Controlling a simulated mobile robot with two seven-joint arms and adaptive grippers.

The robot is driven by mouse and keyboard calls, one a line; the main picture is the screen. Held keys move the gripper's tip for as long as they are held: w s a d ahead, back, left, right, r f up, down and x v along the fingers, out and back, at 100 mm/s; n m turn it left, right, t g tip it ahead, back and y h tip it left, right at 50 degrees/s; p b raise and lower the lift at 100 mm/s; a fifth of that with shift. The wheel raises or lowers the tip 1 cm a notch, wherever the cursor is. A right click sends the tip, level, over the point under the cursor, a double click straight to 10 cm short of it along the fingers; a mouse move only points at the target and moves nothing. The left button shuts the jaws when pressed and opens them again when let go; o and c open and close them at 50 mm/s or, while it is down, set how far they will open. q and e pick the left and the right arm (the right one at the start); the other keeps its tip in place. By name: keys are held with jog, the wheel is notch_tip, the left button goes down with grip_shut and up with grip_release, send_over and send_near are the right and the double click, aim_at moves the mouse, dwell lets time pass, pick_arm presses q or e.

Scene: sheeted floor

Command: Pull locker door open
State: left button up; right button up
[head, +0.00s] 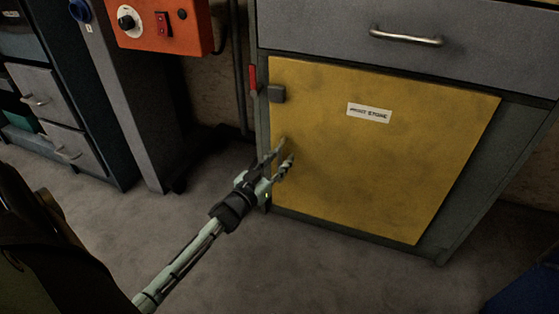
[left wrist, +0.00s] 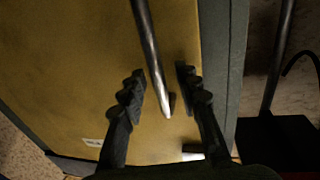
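My left gripper (head: 280,152) is in front of the door's lower left side. In the left wrist view, a metal bar handle (left wrist: 150,50) runs between the spread fingers of my left gripper (left wrist: 160,82), with gaps showing on both sides. The yellow door (left wrist: 60,60) lies behind it. In the head view the gripper mostly hides the handle. My right gripper is out of view.
A grey drawer (head: 480,30) with a metal handle (head: 405,38) is above the door. An orange control box (head: 187,30) on a grey post and a drawer unit (head: 55,95) stand to the left. A blue object (head: 528,290) is at lower right. Floor before the door is clear.

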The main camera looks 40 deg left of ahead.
pick_arm(q)
jog(key=shift+c, duration=0.2)
grip_shut()
jog(key=shift+s+d, duration=0.1)
jog(key=shift+s, duration=0.05)
